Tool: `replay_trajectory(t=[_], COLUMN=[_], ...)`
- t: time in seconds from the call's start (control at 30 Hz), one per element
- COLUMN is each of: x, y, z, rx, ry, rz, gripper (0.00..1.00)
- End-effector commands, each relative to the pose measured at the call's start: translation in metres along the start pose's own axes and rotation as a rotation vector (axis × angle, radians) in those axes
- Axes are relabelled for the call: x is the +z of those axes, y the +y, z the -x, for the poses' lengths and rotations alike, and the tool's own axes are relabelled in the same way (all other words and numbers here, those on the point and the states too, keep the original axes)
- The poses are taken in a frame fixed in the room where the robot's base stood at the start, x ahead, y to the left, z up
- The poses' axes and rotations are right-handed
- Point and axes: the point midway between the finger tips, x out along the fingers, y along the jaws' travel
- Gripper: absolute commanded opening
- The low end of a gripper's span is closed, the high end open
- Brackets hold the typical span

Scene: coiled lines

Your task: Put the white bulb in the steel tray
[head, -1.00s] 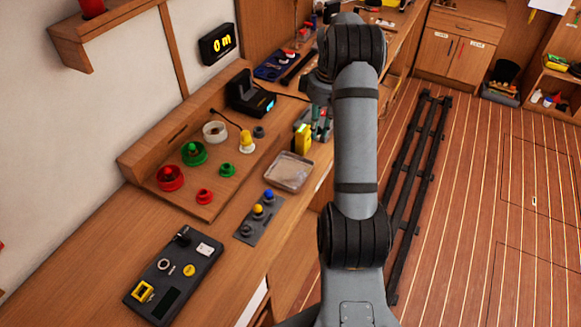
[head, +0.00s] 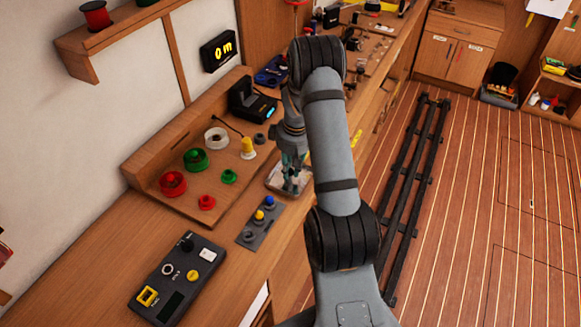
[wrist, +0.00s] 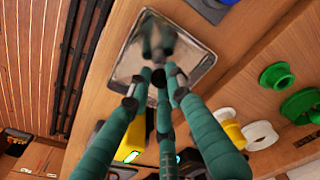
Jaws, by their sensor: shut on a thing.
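The steel tray (head: 272,184) lies on the bench near its front edge, partly hidden by my gripper in the head view. It also shows in the wrist view (wrist: 194,58), shiny, with a blurred grey reflection in it. My gripper (head: 292,183) points down over the tray. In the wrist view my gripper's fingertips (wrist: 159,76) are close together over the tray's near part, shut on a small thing. That thing is almost wholly hidden by the fingers; I take it to be the white bulb. I cannot tell its height above the tray.
A strip with blue and yellow knobs (head: 260,222) lies in front. A black device (head: 250,104) stands behind.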

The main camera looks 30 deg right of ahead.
Motion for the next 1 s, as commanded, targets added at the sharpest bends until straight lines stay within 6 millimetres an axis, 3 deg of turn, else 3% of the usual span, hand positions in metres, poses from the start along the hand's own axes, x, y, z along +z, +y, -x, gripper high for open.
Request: replay_trajectory(t=[0.27, 0.3, 0.6, 1.0], x=[0.0003, 0.0002, 0.0001, -0.0008], y=[0.0003, 0.0003, 0.0003, 0.0007], z=[-0.0044, -0.0042, -0.0028, 0.0041], rx=[0.000, 0.000, 0.000, 0.001], ry=[0.001, 0.001, 0.001, 0.002], rz=[0.000, 0.000, 0.000, 0.000], gripper=[0.07, 0.19, 0.37, 0.38])
